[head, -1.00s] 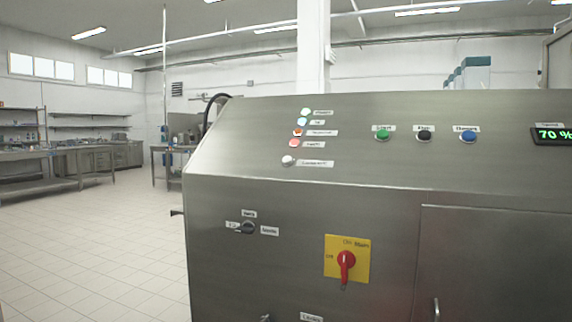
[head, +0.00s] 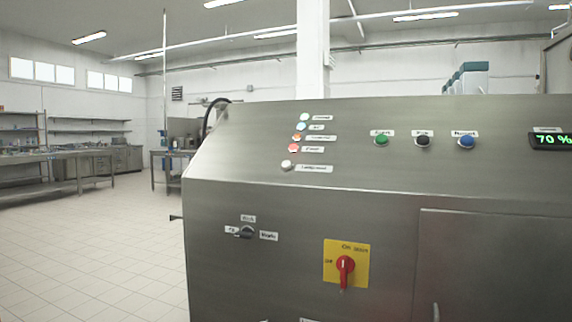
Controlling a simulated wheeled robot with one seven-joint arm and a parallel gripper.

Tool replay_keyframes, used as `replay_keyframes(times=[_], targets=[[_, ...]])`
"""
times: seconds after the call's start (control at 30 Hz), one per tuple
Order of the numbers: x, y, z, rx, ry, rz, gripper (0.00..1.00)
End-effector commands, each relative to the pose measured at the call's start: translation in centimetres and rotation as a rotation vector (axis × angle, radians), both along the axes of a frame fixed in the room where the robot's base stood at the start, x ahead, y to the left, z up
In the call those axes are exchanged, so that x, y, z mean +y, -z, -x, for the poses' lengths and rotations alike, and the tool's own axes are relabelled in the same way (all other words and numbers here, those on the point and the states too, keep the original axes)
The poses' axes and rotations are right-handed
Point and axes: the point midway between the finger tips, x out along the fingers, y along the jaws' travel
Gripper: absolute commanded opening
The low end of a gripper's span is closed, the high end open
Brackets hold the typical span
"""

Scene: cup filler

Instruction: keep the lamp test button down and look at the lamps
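The steel machine's sloping panel (head: 240,135) stands in front of me. On its left part is a slanting column of small lamps: a pale green-white lamp (head: 305,117), a pale bluish lamp (head: 302,126), an orange lamp (head: 298,138) and a red lamp (head: 293,148). I cannot tell surely which are lit. Below them is a white round button (head: 287,165) beside a label too blurred to read; it may be the lamp test button. Nothing touches it in this view. My gripper is not in view.
Green (head: 381,140), black (head: 423,141) and blue (head: 466,142) buttons sit right of the lamps. Below are a black selector (head: 246,232) and a red rotary switch (head: 345,265) on yellow. Tiled floor (head: 90,245) is clear at left.

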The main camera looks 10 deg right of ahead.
Motion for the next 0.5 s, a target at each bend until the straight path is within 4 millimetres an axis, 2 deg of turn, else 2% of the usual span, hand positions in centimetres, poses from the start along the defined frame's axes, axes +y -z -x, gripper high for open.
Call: replay_keyframes(times=[0.17, 0.4, 0.5], targets=[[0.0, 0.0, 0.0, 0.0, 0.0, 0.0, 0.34], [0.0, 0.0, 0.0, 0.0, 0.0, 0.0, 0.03], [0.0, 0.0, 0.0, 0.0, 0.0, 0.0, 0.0]])
